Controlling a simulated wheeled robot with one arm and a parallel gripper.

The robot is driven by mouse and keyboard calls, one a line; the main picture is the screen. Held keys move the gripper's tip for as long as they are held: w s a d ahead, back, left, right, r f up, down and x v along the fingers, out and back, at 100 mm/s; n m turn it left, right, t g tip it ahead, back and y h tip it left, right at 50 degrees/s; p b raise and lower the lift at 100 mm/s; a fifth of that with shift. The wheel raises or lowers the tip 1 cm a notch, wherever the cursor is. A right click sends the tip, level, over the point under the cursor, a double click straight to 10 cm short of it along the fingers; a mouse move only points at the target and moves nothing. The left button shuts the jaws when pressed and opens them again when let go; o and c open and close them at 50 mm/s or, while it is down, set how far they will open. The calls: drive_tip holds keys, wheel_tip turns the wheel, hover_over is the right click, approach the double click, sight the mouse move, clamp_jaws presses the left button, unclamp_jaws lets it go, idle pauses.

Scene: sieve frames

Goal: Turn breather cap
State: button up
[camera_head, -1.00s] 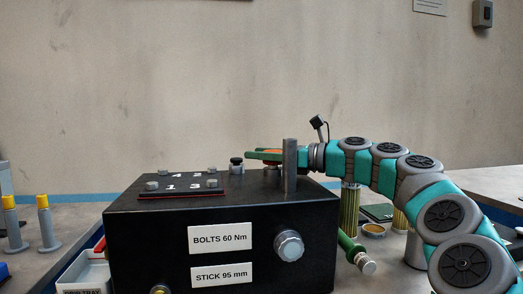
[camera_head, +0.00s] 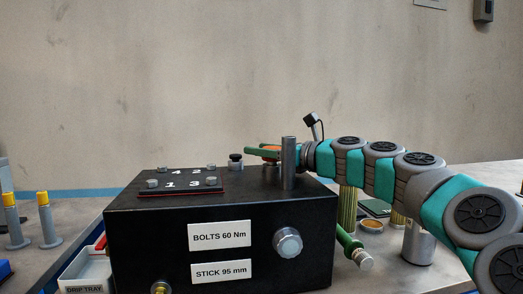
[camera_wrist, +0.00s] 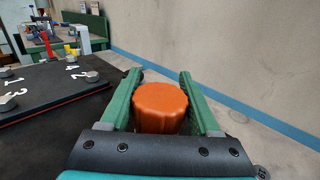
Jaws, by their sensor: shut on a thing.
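The breather cap (camera_wrist: 160,106) is a ribbed orange knob, seen between the two green fingers of my gripper (camera_wrist: 160,90) in the wrist view. The fingers are shut on its sides. In the head view my gripper (camera_head: 263,151) reaches in from the right over the top of the black box, and a little orange of the cap shows between its fingers. The cap's lower part and its seat are hidden behind a grey upright post (camera_head: 288,165) and by the gripper itself.
The black box (camera_head: 150,225) carries a numbered bolt plate (camera_head: 180,190), a small dark-topped fitting (camera_head: 236,161), and a grey front knob (camera_head: 288,242). A drip tray (camera_head: 85,268) stands at left. A green-handled tool (camera_head: 350,245) and a cylindrical filter (camera_head: 348,207) are at right.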

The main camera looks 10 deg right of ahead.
drive_tip(key=shift+w+d+m+t+h, duration=0.15)
drive_tip(key=shift+d+m+t+h, duration=0.05)
drive_tip(key=shift+m+t+h, duration=0.55)
drive_tip(key=o, duration=1.4)
drive_tip(key=shift+c, duration=0.2)
drive_tip(key=shift+v, duration=3.95)
drive_tip(key=shift+r, duration=0.1)
